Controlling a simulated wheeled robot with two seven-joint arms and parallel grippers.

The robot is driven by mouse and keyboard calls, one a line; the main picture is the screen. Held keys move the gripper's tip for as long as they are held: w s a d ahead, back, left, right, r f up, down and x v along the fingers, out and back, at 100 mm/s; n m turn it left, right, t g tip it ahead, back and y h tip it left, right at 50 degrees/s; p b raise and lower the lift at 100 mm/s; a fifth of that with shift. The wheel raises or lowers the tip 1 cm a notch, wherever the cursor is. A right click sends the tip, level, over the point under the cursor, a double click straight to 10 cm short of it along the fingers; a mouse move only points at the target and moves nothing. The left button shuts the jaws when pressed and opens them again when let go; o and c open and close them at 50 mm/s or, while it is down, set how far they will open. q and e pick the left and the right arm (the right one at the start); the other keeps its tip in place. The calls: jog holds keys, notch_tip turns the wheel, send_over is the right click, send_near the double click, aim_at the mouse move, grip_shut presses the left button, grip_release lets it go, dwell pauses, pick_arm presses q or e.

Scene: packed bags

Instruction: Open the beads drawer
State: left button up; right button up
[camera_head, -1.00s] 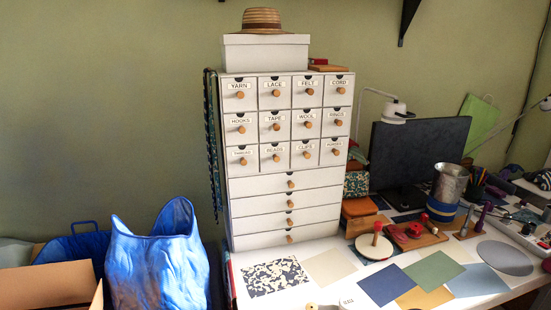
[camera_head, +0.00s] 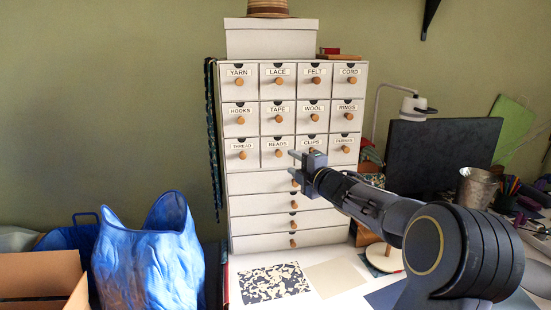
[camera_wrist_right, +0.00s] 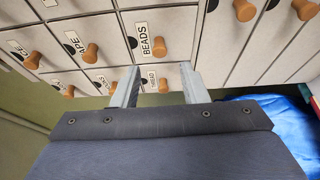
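The beads drawer (camera_head: 270,160) is in the lowest row of small drawers in the white cabinet, second from the left, and looks shut. Its round wooden knob (camera_head: 278,153) is uncovered. My right gripper (camera_head: 294,162) is open and empty, just right of that knob in the head view, in front of the clips drawer. In the right wrist view the beads label and knob (camera_wrist_right: 158,46) lie just beyond the open fingertips (camera_wrist_right: 161,68). The thread knob (camera_wrist_right: 163,85) shows between the fingers there, with none held. My left gripper is out of view.
Neighbouring knobs, such as the tape knob (camera_head: 278,118), sit close around. Wide drawers (camera_head: 260,204) lie below. A blue bag (camera_head: 150,255) and a cardboard box (camera_head: 40,280) stand left. A monitor (camera_head: 440,155) and desk items are at the right.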

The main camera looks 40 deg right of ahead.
aim_at(280, 154)
jog(key=w, duration=0.4)
jog(key=w+p, duration=0.1)
jog(key=w, duration=0.1)
jog(key=shift+w+d, duration=0.35)
grip_shut()
